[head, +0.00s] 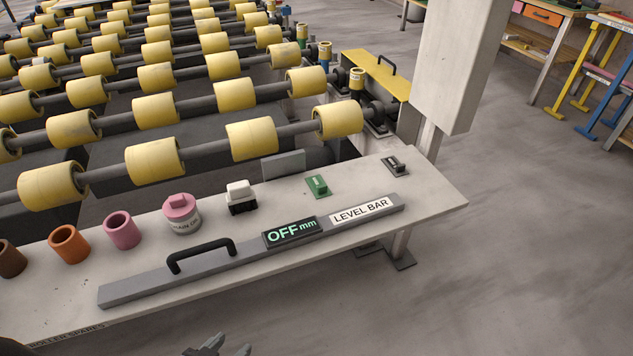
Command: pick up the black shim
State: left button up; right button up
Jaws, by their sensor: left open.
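The black shim (395,167) is a small dark flat plate with a raised grip. It lies near the right end of the pale shelf (436,191), behind the right end of the level bar (155,286). A green shim (317,186) of similar shape lies to its left. My left gripper (230,347) shows only in part at the bottom edge. It is open, with nothing seen between its fingers, and well apart from the black shim, below and to the left of it in the picture. My right gripper is not in view.
A white and black block (241,197), a pink-lidded jar (182,213) and pink (122,231), orange (69,244) and brown (10,259) rings line the shelf. Yellow rollers (340,120) lie behind it. A pale post (459,60) rises behind the shelf's right end.

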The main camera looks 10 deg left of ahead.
aim_at(398, 169)
jog(key=u, duration=0.25)
jog(key=k+j+z, duration=0.15)
jog(key=j+z, duration=0.1)
jog(key=j, duration=0.3)
jog(key=i+l, duration=0.15)
jog(key=l, duration=0.3)
jog(key=i+l+u, duration=0.15)
jog(key=l, duration=0.8)
jog(key=i+l+u, duration=0.1)
jog(key=l, duration=0.35)
jog(key=i+l, duration=0.15)
jog(key=l, duration=0.35)
jog(key=u, duration=0.05)
